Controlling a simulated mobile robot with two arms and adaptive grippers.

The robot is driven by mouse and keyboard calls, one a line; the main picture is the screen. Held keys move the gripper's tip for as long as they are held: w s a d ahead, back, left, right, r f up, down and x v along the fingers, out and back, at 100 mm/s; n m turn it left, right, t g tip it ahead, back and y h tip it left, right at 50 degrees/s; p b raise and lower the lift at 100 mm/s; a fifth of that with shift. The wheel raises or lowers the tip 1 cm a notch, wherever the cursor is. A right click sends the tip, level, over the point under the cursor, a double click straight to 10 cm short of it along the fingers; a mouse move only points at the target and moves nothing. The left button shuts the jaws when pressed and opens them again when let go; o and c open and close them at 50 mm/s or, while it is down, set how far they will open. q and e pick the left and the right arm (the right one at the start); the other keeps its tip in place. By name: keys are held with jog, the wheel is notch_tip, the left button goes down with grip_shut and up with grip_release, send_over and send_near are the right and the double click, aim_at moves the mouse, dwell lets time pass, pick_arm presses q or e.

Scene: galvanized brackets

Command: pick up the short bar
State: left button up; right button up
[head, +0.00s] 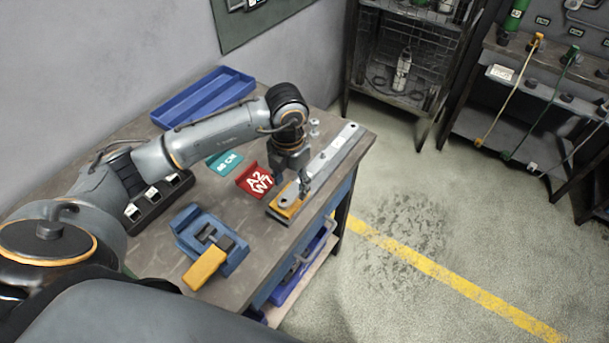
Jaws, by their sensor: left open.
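A flat grey metal bar (337,146) with a hole near its far end lies along the right edge of the workbench. It is the only bar I can make out, and I cannot tell whether it is the short bar. Its near end is at a yellow-orange block (284,212). My left gripper (292,183) points down, open, at the near part of the bar, and its fingers hide some of it. I cannot tell whether they touch the bar. My right gripper is not in view.
Open floor lies right.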

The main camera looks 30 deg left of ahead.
aim_at(291, 194)
pick_arm(q)
notch_tip(291, 194, down, 2)
jog(key=shift+f, duration=0.25)
grip_shut()
jog(key=shift+w, duration=0.1)
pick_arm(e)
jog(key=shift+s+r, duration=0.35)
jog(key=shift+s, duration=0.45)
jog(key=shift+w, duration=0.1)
